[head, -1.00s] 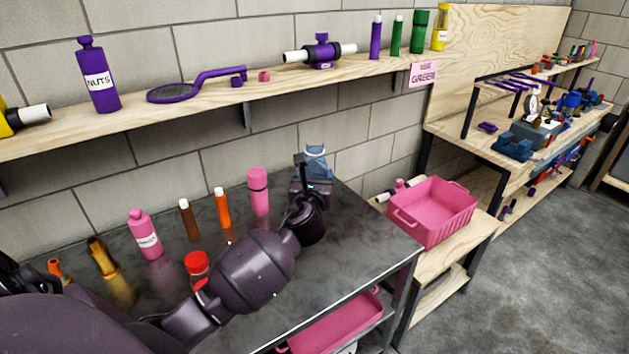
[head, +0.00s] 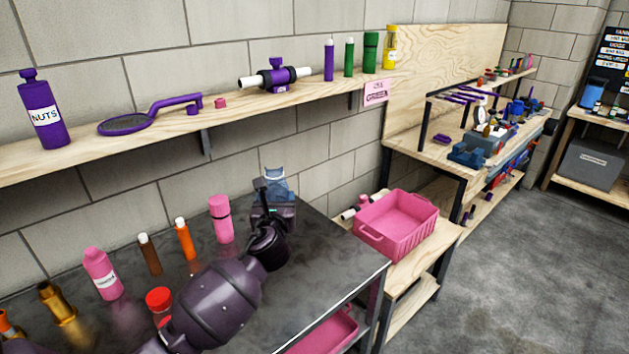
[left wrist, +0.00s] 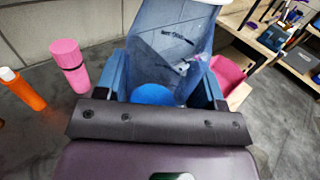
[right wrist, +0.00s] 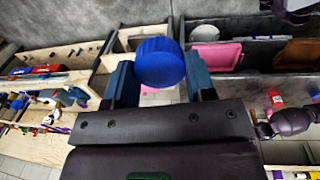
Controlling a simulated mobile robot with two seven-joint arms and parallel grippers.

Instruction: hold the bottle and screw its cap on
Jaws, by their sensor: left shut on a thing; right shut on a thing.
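A clear blue bottle (left wrist: 172,48) stands between the fingers of my left gripper (left wrist: 163,78), which is shut on it. A pale rim shows at its top, and a blue round shape shows low behind or through its wall. In the head view the bottle (head: 275,184) is above the bench's far edge, partly hidden by my left gripper (head: 272,198). In the right wrist view a ribbed blue cap (right wrist: 160,62) sits between the fingertips of my right gripper (right wrist: 160,78), which is shut on it. The right gripper is outside the head view. The cap is apart from the bottle.
Pink (head: 221,219), orange (head: 185,240) and brown (head: 149,255) bottles and a red-lidded jar (head: 159,301) stand on the dark bench (head: 325,275). A pink crate (head: 396,228) sits on a side table. A wooden shelf (head: 235,119) runs along the wall above.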

